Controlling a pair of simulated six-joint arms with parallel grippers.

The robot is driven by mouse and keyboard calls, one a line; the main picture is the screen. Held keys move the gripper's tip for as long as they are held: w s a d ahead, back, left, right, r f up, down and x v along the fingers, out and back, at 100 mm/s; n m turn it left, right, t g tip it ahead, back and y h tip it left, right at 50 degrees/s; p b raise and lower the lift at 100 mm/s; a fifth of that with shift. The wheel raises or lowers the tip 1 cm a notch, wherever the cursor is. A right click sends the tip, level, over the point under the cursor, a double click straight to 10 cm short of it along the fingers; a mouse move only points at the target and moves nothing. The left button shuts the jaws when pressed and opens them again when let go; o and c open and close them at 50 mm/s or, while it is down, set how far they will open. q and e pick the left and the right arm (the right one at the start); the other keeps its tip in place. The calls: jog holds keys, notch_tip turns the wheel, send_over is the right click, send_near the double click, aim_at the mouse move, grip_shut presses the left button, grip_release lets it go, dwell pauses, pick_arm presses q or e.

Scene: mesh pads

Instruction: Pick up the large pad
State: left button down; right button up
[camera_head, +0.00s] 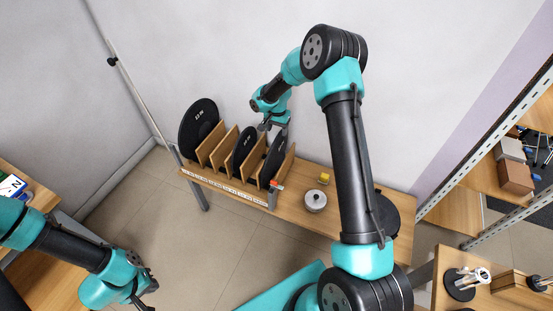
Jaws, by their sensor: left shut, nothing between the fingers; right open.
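The large pad (196,125) is a black disc standing upright in the leftmost part of a wooden rack (216,143). A smaller black pad (244,146) stands in the middle slot, and another black pad (273,158) stands in the right slot. My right gripper (273,126) is open above the right slot, close to the top of the pad there and clear of the large pad. Whether it touches that pad cannot be told. My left gripper (144,301) is shut and empty at the lower left, far from the rack.
The rack stands on a narrow wooden table (300,216) against the wall. A silver round weight (315,201) and a yellow block (324,178) sit right of it. Another black disc (386,214) is partly hidden by my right arm. Shelving (480,185) stands at the right.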

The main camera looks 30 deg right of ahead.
aim_at(278, 142)
jog(key=shift+f, duration=1.5)
jog(key=shift+s+d+f, duration=0.1)
jog(key=shift+f, duration=1.25)
jog(key=shift+s+d+f, duration=0.1)
jog(key=shift+f, duration=1.2)
jog(key=shift+w+r, duration=0.1)
grip_shut()
